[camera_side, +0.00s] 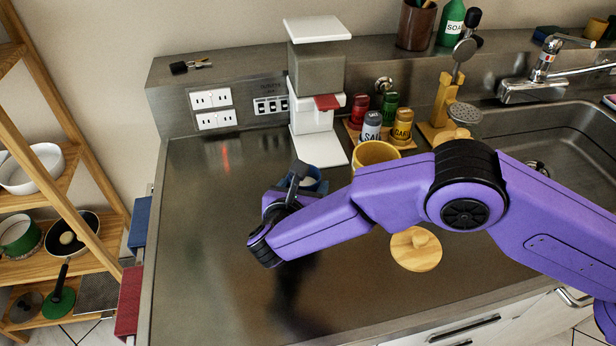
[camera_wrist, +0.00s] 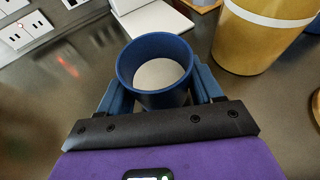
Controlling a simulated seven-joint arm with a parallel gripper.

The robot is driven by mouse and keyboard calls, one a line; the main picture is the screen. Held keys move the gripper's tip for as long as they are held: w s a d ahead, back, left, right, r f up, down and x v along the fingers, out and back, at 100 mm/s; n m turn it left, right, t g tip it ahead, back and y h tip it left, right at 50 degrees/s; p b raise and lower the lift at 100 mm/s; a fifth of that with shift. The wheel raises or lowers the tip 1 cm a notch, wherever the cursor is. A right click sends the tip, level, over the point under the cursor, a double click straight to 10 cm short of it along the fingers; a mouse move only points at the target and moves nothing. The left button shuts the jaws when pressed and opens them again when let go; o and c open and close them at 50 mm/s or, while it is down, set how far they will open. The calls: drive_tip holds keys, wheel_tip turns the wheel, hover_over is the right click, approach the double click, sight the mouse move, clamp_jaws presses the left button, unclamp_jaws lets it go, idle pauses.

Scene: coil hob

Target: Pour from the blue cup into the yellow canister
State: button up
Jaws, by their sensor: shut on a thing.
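The blue cup (camera_wrist: 154,66) is upright between the two fingers of my gripper (camera_wrist: 160,88) in the wrist view, with pale contents inside. In the side view, the cup (camera_side: 312,181) is partly hidden behind my gripper (camera_side: 300,185). My gripper is shut on the cup. The yellow canister (camera_side: 375,153) stands open to the right of the cup, partly hidden by my arm. In the wrist view, the canister (camera_wrist: 258,38) is close at the right, with a white band near its top, apart from the cup.
A white and grey dispenser (camera_side: 316,85) stands behind the cup. Spice jars (camera_side: 371,126) stand behind the canister. A round wooden lid (camera_side: 416,249) with a knob lies on the counter in front of my arm. The counter's left part (camera_side: 215,190) is clear. The sink (camera_side: 570,130) is at the right.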

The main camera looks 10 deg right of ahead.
drive_tip(key=shift+s+a, duration=0.5)
drive_tip(key=shift+s, duration=0.35)
drive_tip(key=shift+s+r, duration=0.1)
drive_tip(key=shift+r, duration=0.1)
wheel_tip(320, 180, up, 17)
drive_tip(key=s+d+n+g+h, duration=0.1)
drive_tip(key=s+d, duration=0.1)
drive_tip(key=d, duration=0.8)
drive_tip(key=s+d+n+g, duration=0.1)
drive_tip(key=s+d, duration=0.1)
drive_tip(key=d, duration=0.9)
wheel_tip(320, 180, down, 6)
drive_tip(key=w+a+n+g+h, duration=0.1)
drive_tip(key=w+a+n, duration=0.1)
drive_tip(key=n, duration=0.1)
drive_tip(key=shift+g+h, duration=0.4)
